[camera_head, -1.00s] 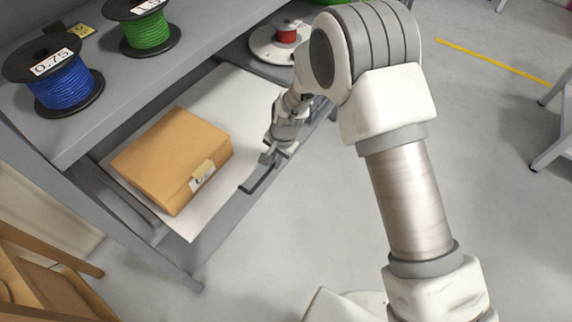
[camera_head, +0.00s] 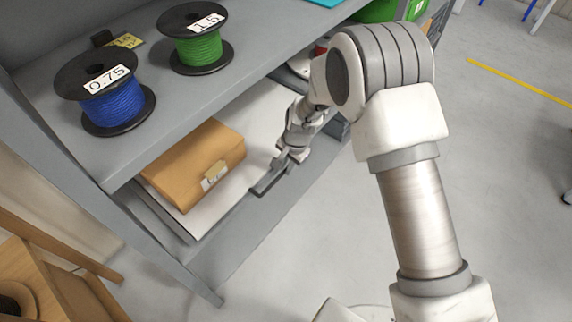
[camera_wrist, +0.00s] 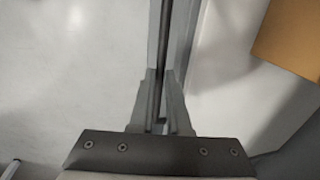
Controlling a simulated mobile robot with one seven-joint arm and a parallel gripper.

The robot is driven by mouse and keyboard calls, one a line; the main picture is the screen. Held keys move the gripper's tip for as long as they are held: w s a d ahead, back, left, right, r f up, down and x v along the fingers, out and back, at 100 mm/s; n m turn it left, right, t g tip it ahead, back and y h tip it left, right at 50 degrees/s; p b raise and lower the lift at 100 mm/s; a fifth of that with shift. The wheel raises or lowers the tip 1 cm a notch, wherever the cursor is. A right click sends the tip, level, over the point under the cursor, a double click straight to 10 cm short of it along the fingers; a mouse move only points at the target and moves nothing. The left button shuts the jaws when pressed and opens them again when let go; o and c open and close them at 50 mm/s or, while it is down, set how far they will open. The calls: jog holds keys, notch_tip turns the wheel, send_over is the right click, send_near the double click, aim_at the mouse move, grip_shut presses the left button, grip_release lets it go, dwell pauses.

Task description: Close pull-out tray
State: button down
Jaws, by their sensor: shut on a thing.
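The pull-out tray (camera_head: 210,212) is a white board under the grey shelf, partly slid out, with its inner part hidden beneath the shelf. A grey bar handle (camera_head: 262,188) runs along its front edge. My gripper (camera_head: 284,166) is at this handle, and its jaws are shut on it. In the wrist view, the handle (camera_wrist: 163,50) passes between the two fingers (camera_wrist: 161,118). A brown cardboard box (camera_head: 195,160) with a label lies on the tray, and its far part is under the shelf edge.
A blue cable reel (camera_head: 118,103) and a green cable reel (camera_head: 203,50) stand on the shelf (camera_head: 160,130) above the tray. A wooden crate (camera_head: 50,275) is at the lower left.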

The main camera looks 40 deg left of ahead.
jog(key=shift+a+r, duration=0.1)
jog(key=shift+a, duration=0.25)
jog(key=c, duration=0.9)
grip_release()
jog(key=d+r+p, duration=0.1)
jog(key=r, duration=0.4)
jog(key=d+r+p, duration=0.1)
jog(key=r, duration=0.5)
jog(key=d+r+p, duration=0.1)
jog(key=r+p, duration=0.1)
jog(key=r, duration=0.4)
jog(key=shift+s+d, duration=0.1)
jog(key=shift+d, duration=0.2)
